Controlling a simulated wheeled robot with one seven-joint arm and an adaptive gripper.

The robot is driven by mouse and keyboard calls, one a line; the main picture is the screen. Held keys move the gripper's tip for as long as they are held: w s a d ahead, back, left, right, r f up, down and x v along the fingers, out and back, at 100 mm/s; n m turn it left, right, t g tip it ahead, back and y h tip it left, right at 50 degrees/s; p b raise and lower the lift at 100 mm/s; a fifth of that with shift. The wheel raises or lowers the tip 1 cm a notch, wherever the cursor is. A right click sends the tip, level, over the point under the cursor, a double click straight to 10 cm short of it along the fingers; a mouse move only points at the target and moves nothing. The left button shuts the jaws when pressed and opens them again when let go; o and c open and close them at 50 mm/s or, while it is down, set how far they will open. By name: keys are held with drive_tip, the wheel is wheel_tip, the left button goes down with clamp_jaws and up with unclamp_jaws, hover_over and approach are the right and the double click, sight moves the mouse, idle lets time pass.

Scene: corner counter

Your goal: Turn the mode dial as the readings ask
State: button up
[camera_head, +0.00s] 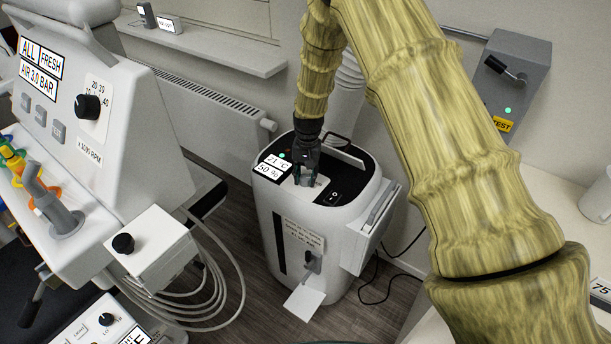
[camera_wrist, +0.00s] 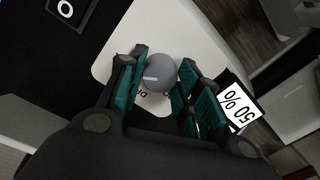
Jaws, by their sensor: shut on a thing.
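A white appliance (camera_head: 300,235) with a black top stands on the floor. Its display (camera_head: 270,168) reads 21 °C and 50 %; the 50 % part (camera_wrist: 238,107) also shows in the wrist view. The round grey mode dial (camera_wrist: 158,72) sits on a white plate (camera_wrist: 205,45) on top, with a pale mark on its face. My gripper (camera_head: 306,172) points down over this plate. In the wrist view its green-padded fingers (camera_wrist: 160,88) are shut on the dial, one on each side. Lettering on the plate is partly hidden by the fingers.
A rocker switch (camera_head: 333,195) is on the appliance's top near the dial, and a printed label (camera_head: 303,236) is on its front. A white machine with knobs (camera_head: 87,107) stands at left, with looped hoses (camera_head: 215,290) beside the appliance. A grey wall box (camera_head: 515,70) is at upper right.

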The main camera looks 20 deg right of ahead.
sight(306, 178)
drive_tip(key=shift+m, duration=0.5)
drive_tip(key=o, duration=1)
drive_tip(key=shift+r, duration=0.1)
wheel_tip(306, 178, up, 12)
drive_tip(key=shift+s+d+f, duration=0.1)
drive_tip(key=shift+d, duration=0.05)
drive_tip(key=shift+f, duration=0.1)
